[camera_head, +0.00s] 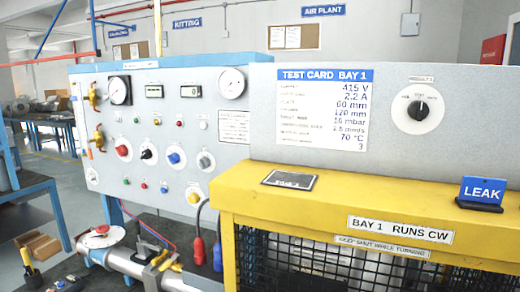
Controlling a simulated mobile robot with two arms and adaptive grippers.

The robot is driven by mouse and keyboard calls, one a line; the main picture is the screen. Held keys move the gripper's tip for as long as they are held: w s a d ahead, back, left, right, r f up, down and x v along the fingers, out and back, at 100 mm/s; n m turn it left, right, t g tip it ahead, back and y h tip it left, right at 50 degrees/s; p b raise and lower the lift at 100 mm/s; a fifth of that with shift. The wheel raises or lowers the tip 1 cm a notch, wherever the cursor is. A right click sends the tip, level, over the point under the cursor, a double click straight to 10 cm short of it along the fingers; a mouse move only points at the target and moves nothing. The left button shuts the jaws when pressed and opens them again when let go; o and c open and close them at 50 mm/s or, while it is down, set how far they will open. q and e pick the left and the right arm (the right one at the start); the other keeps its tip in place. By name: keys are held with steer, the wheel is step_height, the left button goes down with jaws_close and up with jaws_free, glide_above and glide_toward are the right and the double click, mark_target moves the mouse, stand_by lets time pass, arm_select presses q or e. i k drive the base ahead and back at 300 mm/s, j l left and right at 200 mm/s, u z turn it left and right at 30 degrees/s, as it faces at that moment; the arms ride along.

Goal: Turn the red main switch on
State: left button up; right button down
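A red rotary knob (122,150) on a round white plate sits at the left of a row of knobs on the grey control panel (215,75); it looks like the red main switch. Its label is too small to read, so I cannot tell its position. To its right in the same row are a black knob (147,155), a blue knob (174,158) and a grey knob (204,161). Neither of my grippers is in the head view.
A yellow guard frame (330,200) with black mesh stands in front at right, bearing a blue LEAK sign (482,191). A grey board with a test card (322,110) and a black selector knob (419,110) rises behind it. A pipe (130,264) lies below the panel.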

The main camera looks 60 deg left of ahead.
mark_target(122, 151)
steer(key=u, duration=2.55)
steer(key=i+j, duration=0.55)
